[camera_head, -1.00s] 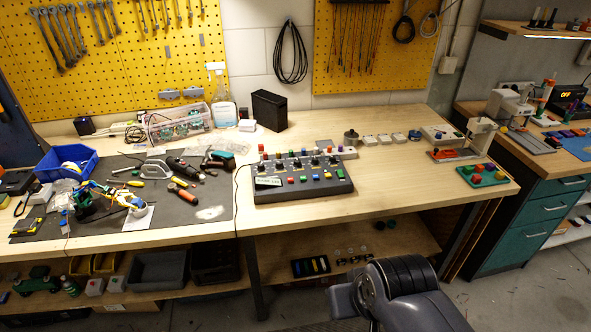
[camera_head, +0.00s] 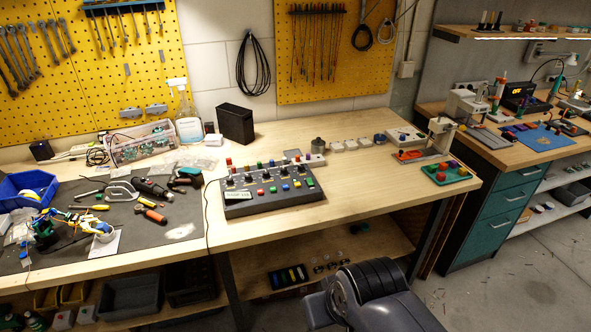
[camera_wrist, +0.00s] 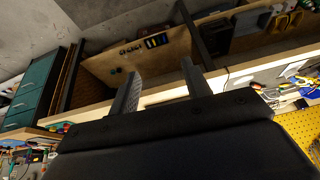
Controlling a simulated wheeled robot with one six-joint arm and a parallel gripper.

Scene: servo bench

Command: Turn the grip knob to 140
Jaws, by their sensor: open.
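A dark control box (camera_head: 270,204) sits on the wooden bench in the middle of the head view. Several knobs and coloured buttons cover its sloped top, and a small pale display (camera_head: 236,196) is at its left. Which knob is the grip knob, and its setting, are too small to read. My gripper (camera_wrist: 160,80) shows in the wrist view with two dark fingers apart and nothing between them. It faces the bench's front edge and lower shelf, apart from the control box. The gripper is not visible in the head view, where only part of my arm shows at the bottom.
The bench top (camera_head: 350,190) is clear right of the box. A black box (camera_head: 235,124) and spray bottle (camera_head: 186,118) stand behind. Tools lie on a dark mat (camera_head: 150,240) at left. A green tray (camera_head: 446,176) is near the right end. A lower shelf (camera_head: 345,250) lies underneath.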

